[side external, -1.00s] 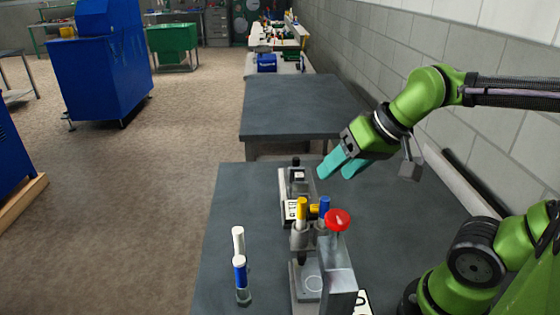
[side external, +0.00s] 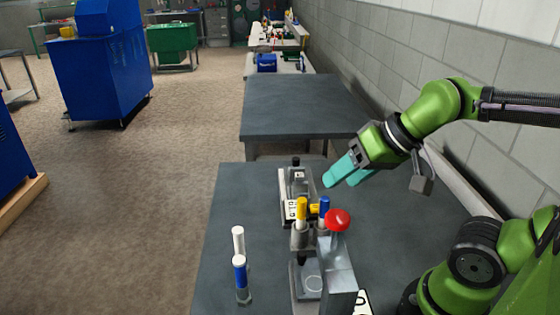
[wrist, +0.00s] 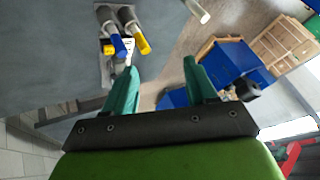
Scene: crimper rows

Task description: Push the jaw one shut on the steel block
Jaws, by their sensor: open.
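A steel press-like stand with a red knob (side external: 337,220) is at the front of the near table; its upright steel block (side external: 338,268) rises beside a base plate with a round ring. Behind it is a low fixture (side external: 299,182) with a black knob and a lettered white label. I cannot tell which part is jaw one. My gripper (side external: 338,181) has teal fingers, open and empty, above the table to the right of the low fixture, touching nothing. In the wrist view, its fingers (wrist: 160,76) are spread apart, with blue and yellow caps beyond the left finger.
A yellow-capped piece (side external: 302,208) and a blue-capped piece (side external: 324,206) stand by the press. The wall (side external: 480,75) runs along the right. The table's far right is bare.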

